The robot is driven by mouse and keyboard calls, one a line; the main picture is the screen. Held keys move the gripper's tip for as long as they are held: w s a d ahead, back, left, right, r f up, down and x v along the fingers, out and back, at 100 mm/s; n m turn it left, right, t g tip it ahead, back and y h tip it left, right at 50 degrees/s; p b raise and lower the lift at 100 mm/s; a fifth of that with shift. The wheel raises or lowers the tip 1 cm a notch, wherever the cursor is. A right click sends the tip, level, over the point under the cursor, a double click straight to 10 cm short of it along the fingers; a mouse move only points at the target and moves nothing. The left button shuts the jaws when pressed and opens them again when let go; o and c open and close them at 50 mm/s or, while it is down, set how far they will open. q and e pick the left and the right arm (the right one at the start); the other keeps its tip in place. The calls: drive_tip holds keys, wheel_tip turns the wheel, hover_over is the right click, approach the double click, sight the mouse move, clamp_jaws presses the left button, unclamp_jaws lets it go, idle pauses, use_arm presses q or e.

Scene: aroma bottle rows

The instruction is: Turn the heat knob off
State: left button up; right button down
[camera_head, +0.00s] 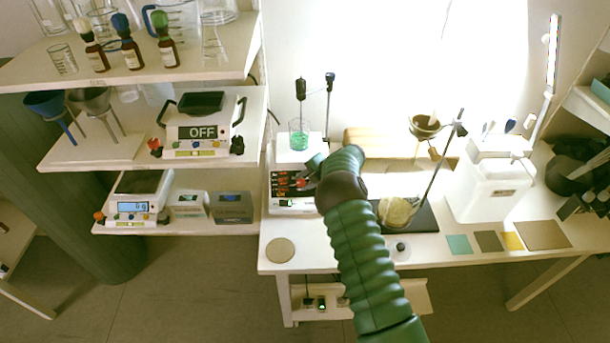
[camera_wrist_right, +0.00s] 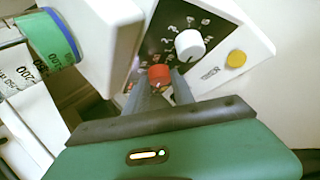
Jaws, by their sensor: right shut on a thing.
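The hot plate (camera_head: 292,205) stands at the left end of the bench, its dark control panel facing front. In the right wrist view the panel carries a red knob (camera_wrist_right: 159,73) and a white knob (camera_wrist_right: 190,44) with marks around it. The red knob also shows small in the head view (camera_head: 301,183). My right gripper (camera_wrist_right: 163,88) is shut on the red knob, its two fingers on either side of it. In the head view my right gripper (camera_head: 312,170) is at the panel's right side. I cannot read the knob's setting. My left gripper is out of view.
A beaker of green liquid (camera_head: 299,134) stands on the hot plate, by a stand rod (camera_head: 329,100). To the right are a round yellowish flask (camera_head: 396,211) and a white container (camera_head: 492,185). A yellow button (camera_wrist_right: 236,59) is beside the white knob.

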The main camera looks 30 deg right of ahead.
drive_tip(key=shift+a+f+n+g+p, duration=0.1)
drive_tip(key=shift+a+n+g+p, duration=0.1)
drive_tip(key=shift+n+g+p, duration=0.5)
drive_tip(key=shift+f, duration=0.1)
drive_tip(key=c, duration=1.1)
unclamp_jaws()
drive_tip(key=shift+d+r, duration=0.1)
drive_tip(key=shift+r, duration=0.25)
drive_tip(key=v, duration=1.6)
drive_tip(key=shift+s+r, duration=0.1)
drive_tip(key=shift+s, duration=0.1)
